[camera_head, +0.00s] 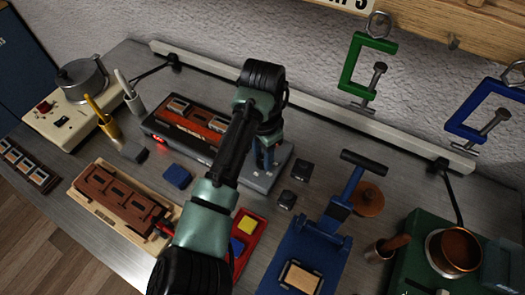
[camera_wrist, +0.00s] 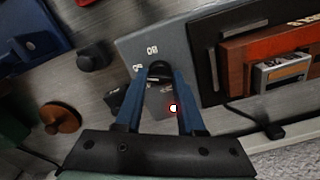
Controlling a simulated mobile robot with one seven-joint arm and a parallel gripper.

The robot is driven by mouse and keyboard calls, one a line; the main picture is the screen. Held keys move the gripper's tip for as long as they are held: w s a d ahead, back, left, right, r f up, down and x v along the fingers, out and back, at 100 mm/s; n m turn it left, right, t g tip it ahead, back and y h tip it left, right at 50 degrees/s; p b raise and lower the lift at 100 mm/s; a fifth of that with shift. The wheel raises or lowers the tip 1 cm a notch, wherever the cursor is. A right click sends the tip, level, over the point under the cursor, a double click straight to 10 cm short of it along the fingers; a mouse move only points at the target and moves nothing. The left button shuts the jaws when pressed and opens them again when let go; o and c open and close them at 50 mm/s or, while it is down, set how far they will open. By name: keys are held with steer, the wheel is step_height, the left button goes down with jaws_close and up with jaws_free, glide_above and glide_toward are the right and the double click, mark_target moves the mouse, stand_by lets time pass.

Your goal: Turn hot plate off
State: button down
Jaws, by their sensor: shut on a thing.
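The hot plate (camera_head: 262,181) is a long grey unit at the back middle of the bench, with a reddish-brown block on top and a red glow at its left end. In the wrist view its grey face (camera_wrist: 140,44) carries small white labels, one reading like "ON" and one like "OFF". A black knob (camera_wrist: 159,68) sits beside these labels. My gripper (camera_wrist: 160,76) has its blue fingers shut on the knob from both sides. In the head view my gripper (camera_head: 268,160) is at the right end of the hot plate, and the knob is hidden there.
Small black blocks (camera_head: 287,199) lie just right of the hot plate. A blue press (camera_head: 310,250) and a wooden knob (camera_head: 367,198) stand farther right. A red tray (camera_head: 246,245) lies in front.

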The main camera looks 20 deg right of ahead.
steer(key=n+p, duration=0.5)
steer(key=shift+d+r, duration=0.1)
steer(key=shift+r, duration=0.15)
steer(key=n+p, duration=0.4)
steer(key=n, duration=0.2)
steer(key=shift+f+n, duration=0.1)
steer(key=shift+n, duration=0.2)
steer(key=n+p, duration=0.2)
steer(key=n, duration=0.3)
steer(key=n+p, duration=0.1)
steer(key=n, duration=0.5)
steer(key=shift+w, duration=0.1)
steer(key=shift+n, duration=0.3)
steer(key=c, duration=0.5)
jaws_free()
steer(key=shift+f, duration=0.1)
